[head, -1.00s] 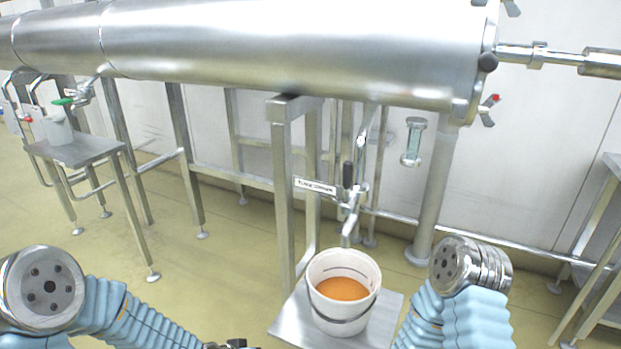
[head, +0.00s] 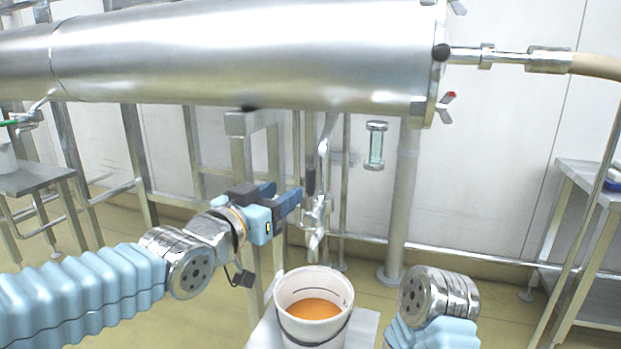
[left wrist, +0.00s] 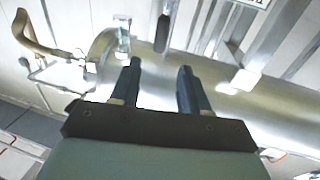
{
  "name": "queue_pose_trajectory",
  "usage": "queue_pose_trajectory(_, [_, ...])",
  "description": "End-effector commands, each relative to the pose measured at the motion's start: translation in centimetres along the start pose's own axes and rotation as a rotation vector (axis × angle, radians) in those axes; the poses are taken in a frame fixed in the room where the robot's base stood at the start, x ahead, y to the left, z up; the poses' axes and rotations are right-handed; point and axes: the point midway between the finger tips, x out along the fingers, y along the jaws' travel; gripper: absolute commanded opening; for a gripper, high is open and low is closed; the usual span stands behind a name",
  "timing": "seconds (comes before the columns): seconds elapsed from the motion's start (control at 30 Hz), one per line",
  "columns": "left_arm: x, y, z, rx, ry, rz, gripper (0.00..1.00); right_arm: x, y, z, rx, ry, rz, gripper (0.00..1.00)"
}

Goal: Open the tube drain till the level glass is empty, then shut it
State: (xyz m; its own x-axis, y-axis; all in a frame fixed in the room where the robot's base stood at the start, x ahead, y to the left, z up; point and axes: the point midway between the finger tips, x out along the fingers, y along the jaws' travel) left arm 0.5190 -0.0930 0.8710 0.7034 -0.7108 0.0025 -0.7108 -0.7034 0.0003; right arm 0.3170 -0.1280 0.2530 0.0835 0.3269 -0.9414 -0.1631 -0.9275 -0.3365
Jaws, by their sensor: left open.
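The tube drain valve (head: 316,212) hangs on a thin steel pipe under the big steel tube. Its black lever handle (head: 310,180) stands upright; it also shows in the left wrist view (left wrist: 163,34). The level glass (head: 376,146), a small clear cylinder with a pale green tint, hangs right of the drain; I cannot tell its level. It also shows in the left wrist view (left wrist: 123,42). My left gripper (head: 289,198) is open and empty, just left of the handle, with the handle beyond its fingertips (left wrist: 160,66). My right gripper is out of view.
A white bucket (head: 288,312) with orange liquid stands on a small metal stand below the drain outlet. The big steel tube (head: 230,55) spans overhead. Frame legs stand behind my left gripper. A metal table (head: 590,180) is at right, another (head: 40,181) at far left.

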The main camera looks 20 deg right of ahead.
Motion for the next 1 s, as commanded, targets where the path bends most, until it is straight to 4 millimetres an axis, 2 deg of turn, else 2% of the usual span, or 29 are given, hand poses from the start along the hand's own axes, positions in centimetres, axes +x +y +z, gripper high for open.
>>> queue_pose_trajectory(0.1, [3.0,0.2,0.0,-0.001,-0.004,0.004,0.46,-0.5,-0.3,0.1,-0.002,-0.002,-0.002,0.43])
queue_pose_trajectory(0.3, [7.5,0.1,-0.1,0.000,-0.003,0.001,0.46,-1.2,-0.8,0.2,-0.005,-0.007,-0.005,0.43])
queue_pose_trajectory(0.5, [10.3,0.0,0.0,0.000,-0.003,0.000,0.46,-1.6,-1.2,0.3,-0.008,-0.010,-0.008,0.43])
queue_pose_trajectory(0.67, [11.1,0.0,0.1,-0.001,-0.003,0.000,0.46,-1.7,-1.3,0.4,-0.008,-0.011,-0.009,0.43])
queue_pose_trajectory(0.9, [11.1,0.0,0.2,-0.001,-0.003,0.000,0.46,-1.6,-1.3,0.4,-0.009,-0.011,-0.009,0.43])
queue_pose_trajectory(1.0, [11.1,0.0,0.2,-0.001,-0.003,0.000,0.30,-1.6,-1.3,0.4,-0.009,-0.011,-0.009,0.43])
